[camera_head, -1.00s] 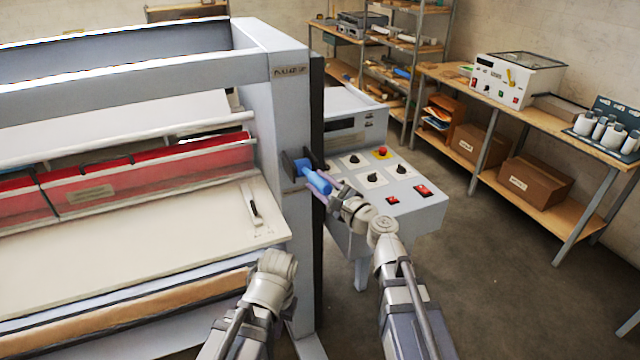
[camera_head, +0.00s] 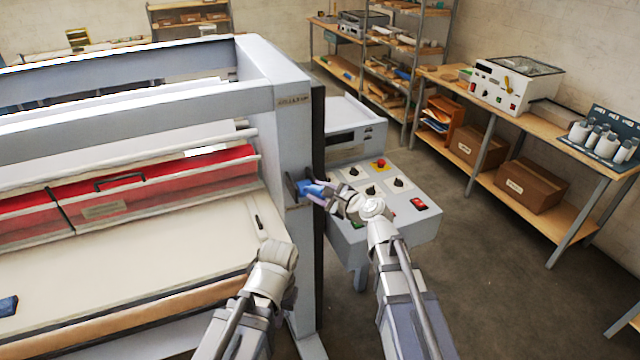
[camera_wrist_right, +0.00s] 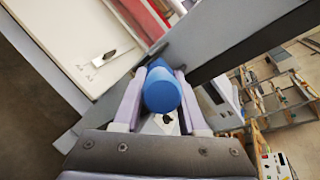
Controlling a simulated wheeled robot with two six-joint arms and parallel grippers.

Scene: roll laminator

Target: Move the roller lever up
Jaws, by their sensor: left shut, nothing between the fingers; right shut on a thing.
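The roller lever (camera_head: 310,188) has a blue handle and sits on the right side post of the laminator (camera_head: 280,150). In the head view the handle points right from its dark bracket, partly hidden by my gripper. My right gripper (camera_head: 327,197) is shut on the handle. In the right wrist view the blue round handle end (camera_wrist_right: 162,92) sits between the two pale fingers of the right gripper (camera_wrist_right: 162,108). My left gripper (camera_head: 275,262) is shut and empty in front of the laminator's bed, apart from the lever; its fingertips are hard to make out.
A control panel (camera_head: 400,225) with knobs and red buttons stands right of the lever, close to my right arm. A red guard (camera_head: 150,180) runs across the laminator. A workbench (camera_head: 550,145) with boxes stands at the right. The floor between is clear.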

